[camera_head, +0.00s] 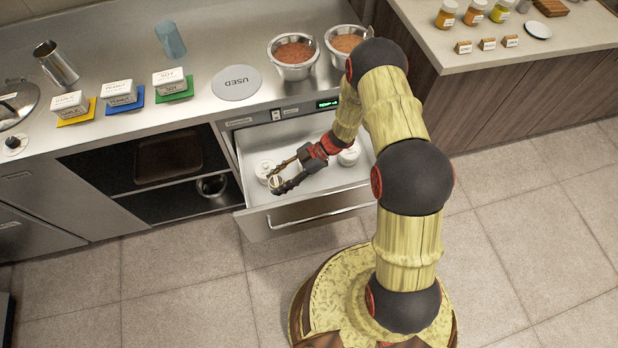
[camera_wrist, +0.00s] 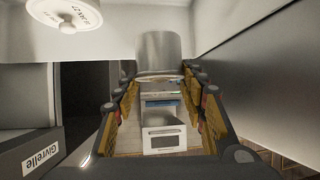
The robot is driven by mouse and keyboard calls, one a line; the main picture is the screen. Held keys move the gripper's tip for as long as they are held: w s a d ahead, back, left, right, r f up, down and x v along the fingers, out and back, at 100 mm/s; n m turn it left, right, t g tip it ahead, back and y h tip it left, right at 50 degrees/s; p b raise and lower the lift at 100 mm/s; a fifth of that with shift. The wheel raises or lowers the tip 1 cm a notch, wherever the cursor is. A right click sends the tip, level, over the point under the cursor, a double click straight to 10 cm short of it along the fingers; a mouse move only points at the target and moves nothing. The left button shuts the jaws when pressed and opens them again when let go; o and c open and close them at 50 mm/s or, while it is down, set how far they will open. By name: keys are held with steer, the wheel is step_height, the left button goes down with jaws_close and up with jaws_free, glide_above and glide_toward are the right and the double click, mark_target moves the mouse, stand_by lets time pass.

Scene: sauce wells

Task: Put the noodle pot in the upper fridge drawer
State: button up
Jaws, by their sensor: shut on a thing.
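The fridge drawer (camera_head: 222,160) is pulled open beneath the counter, with its bar handle at the front. My gripper (camera_head: 277,179) reaches into or just above its left part. It is shut on a small metal-looking pot (camera_wrist: 163,52), which I take as the noodle pot. In the wrist view the pot sits between the fingertips (camera_wrist: 163,82); its contents are hidden. Whether the pot touches the drawer floor is unclear.
One shows close in the wrist view (camera_wrist: 65,14). Open shelves (camera_head: 150,198) lie left. The counter above holds two tubs of brown food (camera_head: 294,56) and a USED disc (camera_head: 237,83).

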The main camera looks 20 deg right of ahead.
step_height(320, 180, down, 3)
steer(key=shift+r+b, duration=0.2)
steer(key=shift+b, duration=0.6)
step_height(320, 180, down, 10)
steer(key=b, duration=0.3)
steer(key=shift+r+b, duration=0.1)
steer(key=shift+b, duration=0.25)
steer(key=shift+r, duration=0.1)
steer(key=o, duration=1.2)
steer(key=shift+o, duration=0.6)
